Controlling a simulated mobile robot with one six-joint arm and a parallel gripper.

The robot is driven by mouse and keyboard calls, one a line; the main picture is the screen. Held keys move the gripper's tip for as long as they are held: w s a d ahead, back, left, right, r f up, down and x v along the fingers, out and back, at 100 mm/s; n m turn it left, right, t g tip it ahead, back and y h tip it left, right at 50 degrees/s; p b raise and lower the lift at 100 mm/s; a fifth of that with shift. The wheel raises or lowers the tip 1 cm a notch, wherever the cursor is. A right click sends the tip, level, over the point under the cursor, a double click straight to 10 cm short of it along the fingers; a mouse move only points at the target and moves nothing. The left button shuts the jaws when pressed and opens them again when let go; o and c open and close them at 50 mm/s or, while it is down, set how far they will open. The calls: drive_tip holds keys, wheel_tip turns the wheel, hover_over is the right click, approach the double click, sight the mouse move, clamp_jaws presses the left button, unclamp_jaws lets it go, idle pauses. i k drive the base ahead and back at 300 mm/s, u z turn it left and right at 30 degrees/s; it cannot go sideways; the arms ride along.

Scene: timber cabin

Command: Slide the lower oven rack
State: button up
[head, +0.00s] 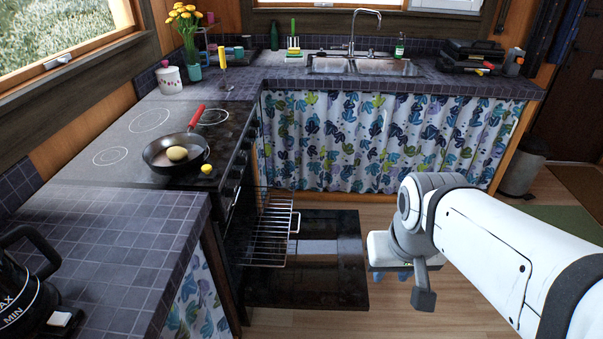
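The oven door (318,272) is folded down open, a dark glossy panel low over the floor. A silver wire rack (270,232) sticks partly out of the oven above the door, with a pale bar handle at its right edge. I cannot tell whether it is the lower rack, as the oven's inside is hidden by the stove top and counter. My gripper (392,274) is to the right of the door, apart from the rack, and points down. Blue parts show beneath its pale body. Its fingers are mostly hidden, so its opening cannot be read.
The stove top (125,135) holds a frying pan (176,152) with a red handle and a small yellow thing (206,169). A tiled counter (120,240) stands at the near left, with a dark kettle (25,285). A patterned curtain (370,140) hangs beneath the sink. Wooden floor is open at right.

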sight(291, 213)
drive_tip(key=i, duration=1)
